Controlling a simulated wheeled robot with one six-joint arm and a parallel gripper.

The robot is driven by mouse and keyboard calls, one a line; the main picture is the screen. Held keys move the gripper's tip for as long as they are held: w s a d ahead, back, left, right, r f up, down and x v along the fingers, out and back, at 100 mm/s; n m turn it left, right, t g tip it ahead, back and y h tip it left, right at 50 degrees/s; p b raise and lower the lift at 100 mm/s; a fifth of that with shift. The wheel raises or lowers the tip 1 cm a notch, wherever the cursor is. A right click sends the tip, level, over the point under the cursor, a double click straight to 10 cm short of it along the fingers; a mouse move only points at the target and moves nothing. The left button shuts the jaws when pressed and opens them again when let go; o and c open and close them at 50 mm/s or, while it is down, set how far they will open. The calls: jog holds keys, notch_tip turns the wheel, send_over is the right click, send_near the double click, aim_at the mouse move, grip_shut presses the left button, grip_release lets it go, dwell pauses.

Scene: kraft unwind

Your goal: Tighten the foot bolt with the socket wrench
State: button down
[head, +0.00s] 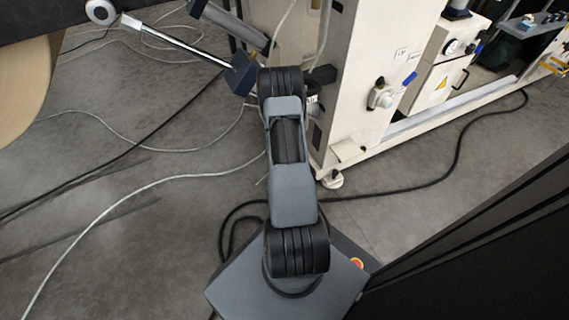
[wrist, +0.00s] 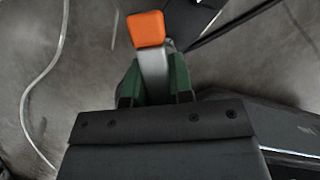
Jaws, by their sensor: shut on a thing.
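In the wrist view, my gripper (wrist: 154,80) has its green fingers closed on both sides of a silver bar with an orange end, which looks like the socket wrench (wrist: 147,30). The orange end points away from my gripper; the socket end is not visible. In the head view, my arm stands in the middle and its gripper cannot be made out behind the elbow. A round levelling foot (head: 332,180) sits on the floor under the near corner of the cream machine (head: 358,90). Its bolt is too small to make out.
Cables (head: 150,187) lie across the grey floor (head: 110,240) on the left, and a black hose runs past the levelling foot. A shiny rod (head: 175,42) spans the upper left. A large brown roll (head: 25,75) is at the left edge. A valve (head: 382,95) sticks out of the machine.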

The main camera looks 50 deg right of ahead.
jog(key=shift+f+b, duration=1.15)
jog(key=shift+f, duration=1)
jog(key=shift+f+b, duration=0.2)
jog(key=shift+b, duration=0.2)
jog(key=shift+f, duration=0.65)
dwell(1.2)
jog(key=shift+r, duration=0.1)
jog(key=shift+m+p, duration=0.4)
jog(key=shift+p, duration=0.15)
jog(key=shift+m+g+p, duration=0.5)
jog(key=shift+m+p, duration=0.1)
jog(key=shift+m, duration=0.2)
jog(key=shift+h, duration=0.3)
